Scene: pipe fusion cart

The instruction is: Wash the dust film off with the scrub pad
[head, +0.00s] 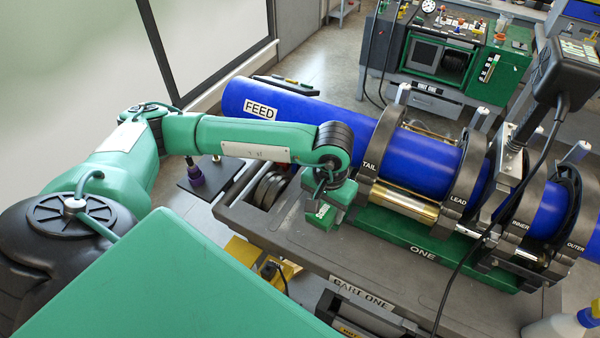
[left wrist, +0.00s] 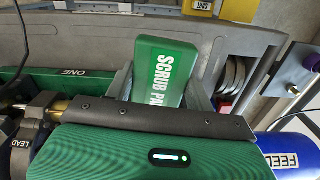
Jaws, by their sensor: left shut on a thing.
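My left gripper (head: 332,197) is shut on the green scrub pad (head: 320,215), just above the grey cart deck beside the TAIL clamp. In the left wrist view the scrub pad (left wrist: 160,66), with white lettering, sits between the fingers of my left gripper (left wrist: 158,92). The blue FEED pipe (head: 310,115) runs through the TAIL (head: 369,160) and LEAD (head: 458,195) clamps. Its end also shows in the left wrist view (left wrist: 268,146). I cannot make out a dust film on any surface. My right gripper is not in view.
The cart (head: 300,240) carries a green ONE rail (head: 410,245) and INNER and OUTER clamps at right. A black cable hangs across the right side. A spray bottle (head: 560,326) is at lower right. A green machine (head: 455,60) stands behind. The cart's front deck is mostly clear.

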